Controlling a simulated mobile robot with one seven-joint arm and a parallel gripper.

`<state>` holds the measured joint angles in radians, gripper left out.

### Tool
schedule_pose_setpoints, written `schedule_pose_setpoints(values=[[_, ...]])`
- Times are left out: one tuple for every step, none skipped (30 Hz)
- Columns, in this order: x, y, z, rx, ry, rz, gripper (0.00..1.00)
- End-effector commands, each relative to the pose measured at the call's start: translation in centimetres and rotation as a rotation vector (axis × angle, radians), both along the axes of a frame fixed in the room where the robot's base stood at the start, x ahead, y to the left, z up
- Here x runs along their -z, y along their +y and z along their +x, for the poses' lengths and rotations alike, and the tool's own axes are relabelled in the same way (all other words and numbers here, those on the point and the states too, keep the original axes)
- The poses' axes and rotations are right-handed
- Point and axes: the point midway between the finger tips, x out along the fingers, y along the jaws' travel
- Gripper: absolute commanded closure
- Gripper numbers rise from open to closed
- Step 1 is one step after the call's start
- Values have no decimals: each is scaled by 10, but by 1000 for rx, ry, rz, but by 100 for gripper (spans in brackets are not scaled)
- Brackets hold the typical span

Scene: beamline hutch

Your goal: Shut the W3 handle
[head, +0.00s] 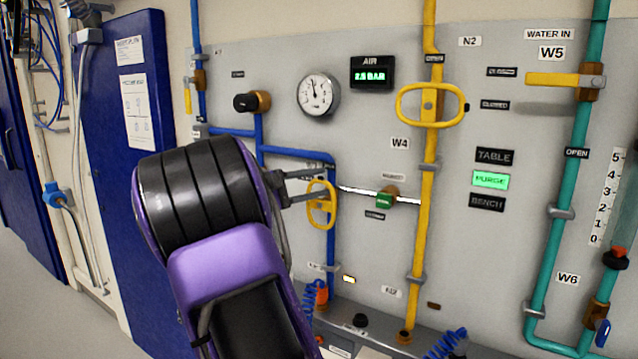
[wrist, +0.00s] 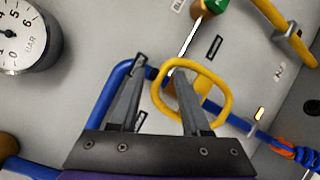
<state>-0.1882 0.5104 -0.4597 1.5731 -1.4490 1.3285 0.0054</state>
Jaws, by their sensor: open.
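A small yellow loop handle (head: 321,203) sits on the blue pipe (head: 331,245). No readable W3 label shows; this handle's tags are small or partly hidden. The loop's long side lies roughly along the pipe. It also shows in the wrist view (wrist: 228,98). My gripper (head: 307,186) is open and empty at the panel, just left of the loop. In the wrist view (wrist: 160,71) the right finger overlaps the loop's opening and the left finger is outside it, over the blue pipe. I cannot tell whether either finger touches the handle.
A larger yellow loop handle (head: 428,105) near W4 is on the yellow pipe (head: 423,250). A green valve (head: 386,200) sits close right. A pressure gauge (head: 318,95) and black knob (head: 247,102) are above my gripper. The W5 lever (head: 552,79) is far right.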

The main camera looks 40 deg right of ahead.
Motion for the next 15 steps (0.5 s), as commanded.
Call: schedule_pose_setpoints(values=[[0, -4, -1, 1, 0, 0, 53], [0, -6, 0, 0, 0, 1, 53], [0, -7, 0, 0, 0, 0, 53], [0, -8, 0, -1, 0, 0, 53], [0, -9, -1, -1, 0, 0, 53], [0, -9, 0, -1, 0, 0, 53], [0, -9, 0, -1, 0, 0, 53], [0, -9, 0, -1, 0, 0, 53], [0, -9, 0, -1, 0, 0, 53], [0, -9, 0, -1, 0, 0, 53], [0, -9, 0, -1, 0, 0, 53], [0, -9, 0, -1, 0, 0, 53], [0, -9, 0, -1, 0, 0, 58], [0, -9, 0, -1, 0, 0, 64], [0, -9, 0, -1, 0, 0, 71]])
